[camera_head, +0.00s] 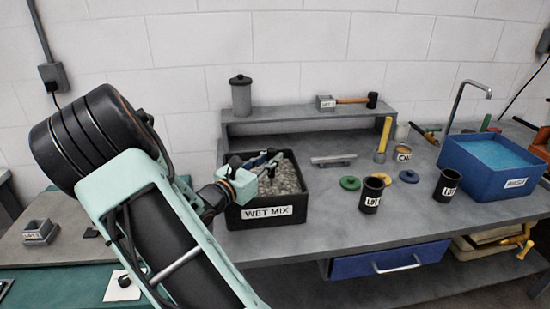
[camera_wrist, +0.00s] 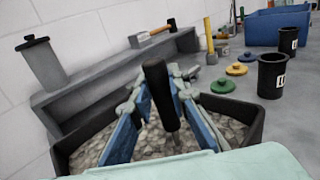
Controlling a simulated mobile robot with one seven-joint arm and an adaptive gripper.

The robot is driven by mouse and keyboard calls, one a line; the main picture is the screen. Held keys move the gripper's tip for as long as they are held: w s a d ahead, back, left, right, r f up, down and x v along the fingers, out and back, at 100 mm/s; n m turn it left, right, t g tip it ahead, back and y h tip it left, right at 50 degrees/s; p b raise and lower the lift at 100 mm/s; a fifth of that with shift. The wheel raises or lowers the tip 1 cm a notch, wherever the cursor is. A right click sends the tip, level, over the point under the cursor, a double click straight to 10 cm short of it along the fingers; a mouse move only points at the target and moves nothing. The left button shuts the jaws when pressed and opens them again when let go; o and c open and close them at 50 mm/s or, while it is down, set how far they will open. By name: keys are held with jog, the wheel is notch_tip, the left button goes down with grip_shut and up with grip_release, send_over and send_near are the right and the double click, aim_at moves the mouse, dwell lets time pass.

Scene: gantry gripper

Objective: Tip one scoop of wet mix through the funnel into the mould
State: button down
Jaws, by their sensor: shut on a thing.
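The black bin labelled WET MIX (camera_head: 265,212) stands on the bench, filled with grey lumpy mix (camera_head: 287,180). A grey square open-topped piece with a label (camera_head: 40,232), perhaps the mould, sits on the left table. I cannot make out a separate funnel.
A raised shelf (camera_head: 290,115) behind the bin bears a lidded grey canister (camera_head: 240,95) and a mallet (camera_head: 360,100). Black labelled cups (camera_head: 371,195), coloured lids (camera_head: 350,183) and a blue water tub (camera_head: 490,165) stand to the right. Bench space in front of the cups is clear.

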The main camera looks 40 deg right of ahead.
jog(key=shift+w+a, duration=1.45)
jog(key=shift+a, duration=0.9)
notch_tip(320, 180, up, 16)
jog(key=s+d+p, duration=0.1)
jog(key=d+p, duration=0.1)
jog(key=p, duration=1.1)
jog(key=shift+s+d, duration=0.35)
jog(key=shift+a+f, duration=0.1)
jog(key=shift+f, duration=0.1)
